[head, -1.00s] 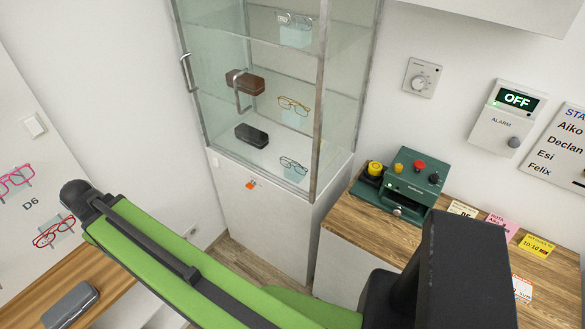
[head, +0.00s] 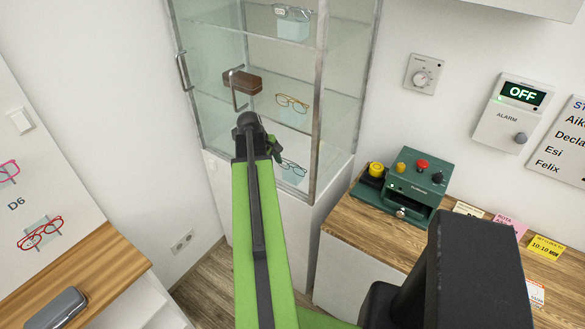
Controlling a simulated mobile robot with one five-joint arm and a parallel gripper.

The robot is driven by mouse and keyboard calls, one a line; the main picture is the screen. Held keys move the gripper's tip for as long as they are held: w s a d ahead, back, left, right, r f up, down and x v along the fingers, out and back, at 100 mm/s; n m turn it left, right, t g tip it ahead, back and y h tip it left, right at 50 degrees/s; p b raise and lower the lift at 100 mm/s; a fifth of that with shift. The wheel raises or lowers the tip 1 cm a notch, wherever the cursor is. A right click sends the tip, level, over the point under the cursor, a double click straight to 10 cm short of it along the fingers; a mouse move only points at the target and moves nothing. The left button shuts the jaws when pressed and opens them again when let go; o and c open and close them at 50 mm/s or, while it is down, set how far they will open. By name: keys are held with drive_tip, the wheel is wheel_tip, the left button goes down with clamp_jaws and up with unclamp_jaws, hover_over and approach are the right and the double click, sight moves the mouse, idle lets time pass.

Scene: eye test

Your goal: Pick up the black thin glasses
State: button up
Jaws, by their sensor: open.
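Thin dark-framed glasses (head: 292,167) sit on a pale blue stand on the lowest shelf of the glass cabinet (head: 319,110), just right of my arm's tip in the picture. I cannot tell for sure which pair is black. Gold-brown glasses (head: 291,103) stand on the middle shelf. My green arm reaches up the middle of the picture, its dark end joint in front of the cabinet.
Glass panes and metal posts bound the cabinet. A green machine (head: 402,187) stands on the wooden counter at right. A grey case (head: 58,306) and red glasses (head: 40,233) are at left.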

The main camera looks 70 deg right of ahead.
sight(292, 163)
drive_tip(key=s+d, duration=0.1)
drive_tip(key=d, duration=0.1)
drive_tip(key=s+d, duration=0.1)
drive_tip(key=d, duration=0.1)
drive_tip(key=s+d, duration=0.1)
drive_tip(key=d, duration=0.2)
drive_tip(key=shift+s, duration=0.4)
drive_tip(key=b+x, duration=0.3)
drive_tip(key=shift+f, duration=0.2)
drive_tip(key=shift+a+r, duration=0.1)
drive_tip(key=shift+r, duration=0.1)
drive_tip(key=shift+c, duration=0.2)
clamp_jaws()
